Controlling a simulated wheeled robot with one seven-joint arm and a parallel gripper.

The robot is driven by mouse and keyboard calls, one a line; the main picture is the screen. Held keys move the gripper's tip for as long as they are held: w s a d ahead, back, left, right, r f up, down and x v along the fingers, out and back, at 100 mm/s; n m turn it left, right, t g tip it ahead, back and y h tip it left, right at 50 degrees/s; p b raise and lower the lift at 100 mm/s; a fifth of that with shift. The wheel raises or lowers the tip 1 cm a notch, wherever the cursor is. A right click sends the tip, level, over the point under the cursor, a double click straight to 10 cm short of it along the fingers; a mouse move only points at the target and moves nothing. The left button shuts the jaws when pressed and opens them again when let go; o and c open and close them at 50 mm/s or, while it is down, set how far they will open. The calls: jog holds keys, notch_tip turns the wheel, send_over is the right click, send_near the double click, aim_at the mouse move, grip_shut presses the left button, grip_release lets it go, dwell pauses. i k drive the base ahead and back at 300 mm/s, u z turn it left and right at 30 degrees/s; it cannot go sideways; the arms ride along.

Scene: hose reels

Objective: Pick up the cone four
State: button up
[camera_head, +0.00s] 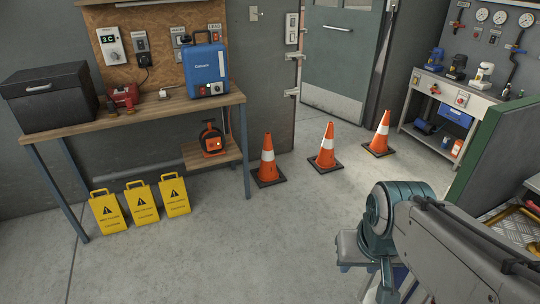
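Three orange traffic cones with white bands and dark square bases stand upright on the floor. They are a left cone (267,158), a middle cone (327,147) and a right cone (382,133), in a row running toward the doorway. No number shows on any of them, so I cannot tell which is cone four. My arm reaches in from the lower right, with its teal joint (379,217) in front of the cones and well apart from them. My gripper's fingertips do not show.
A wooden workbench (150,112) with a black box (49,96) and a blue case (205,70) stands at left. Several yellow caution signs (142,203) stand below it. A tool bench (462,100) and a green panel (495,150) are at right. The middle floor is clear.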

aim_at(326, 160)
jog(key=u, duration=0.15)
jog(key=i, duration=3.7)
jog(key=z, duration=1.9)
jog(key=i, duration=1.8)
jog(key=u, duration=0.3)
